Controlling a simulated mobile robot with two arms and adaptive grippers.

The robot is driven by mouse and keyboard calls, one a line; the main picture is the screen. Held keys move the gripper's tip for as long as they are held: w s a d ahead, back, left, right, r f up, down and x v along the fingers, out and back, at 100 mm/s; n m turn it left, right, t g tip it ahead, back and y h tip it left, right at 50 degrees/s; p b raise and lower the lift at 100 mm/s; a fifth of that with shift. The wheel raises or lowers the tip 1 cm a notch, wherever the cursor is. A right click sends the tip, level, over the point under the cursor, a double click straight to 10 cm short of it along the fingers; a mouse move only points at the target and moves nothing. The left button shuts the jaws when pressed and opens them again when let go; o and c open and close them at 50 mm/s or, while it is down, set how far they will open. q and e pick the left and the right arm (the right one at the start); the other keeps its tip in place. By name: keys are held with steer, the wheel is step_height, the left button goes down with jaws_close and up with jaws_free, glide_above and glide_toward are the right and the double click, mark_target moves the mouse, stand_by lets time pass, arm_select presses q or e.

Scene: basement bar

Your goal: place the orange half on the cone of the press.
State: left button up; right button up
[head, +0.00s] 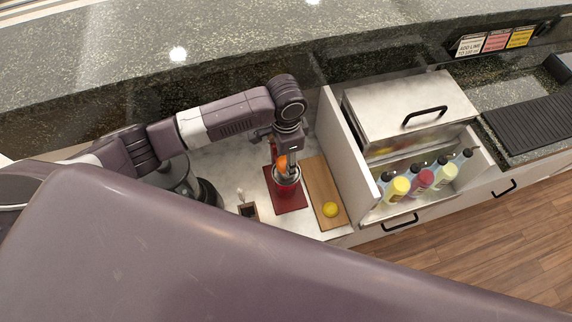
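The press (287,178) has a silvery bowl and stands on a red base (291,202) on the pale counter. The orange half (281,162) shows as a small orange patch at the bowl's upper left. My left gripper (281,157) reaches down over the press from above, with its fingers at the orange half. The fingers hide part of the fruit, and I cannot tell whether they grip it. The cone is hidden, and I cannot tell whether the orange half touches it. My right gripper is not in view.
A wooden board (322,187) with a yellow lemon (330,210) lies just right of the press. A small dark container (248,210) stands to the left. A metal bin (410,108) and several bottles (421,182) are farther right, beyond a white partition.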

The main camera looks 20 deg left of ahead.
arm_select(q)
steer(key=shift+f, duration=2.15)
steer(key=shift+f, duration=0.1)
steer(key=o, duration=1.1)
step_height(320, 180, up, 8)
steer(key=shift+f+b, duration=0.1)
steer(key=shift+b, duration=0.25)
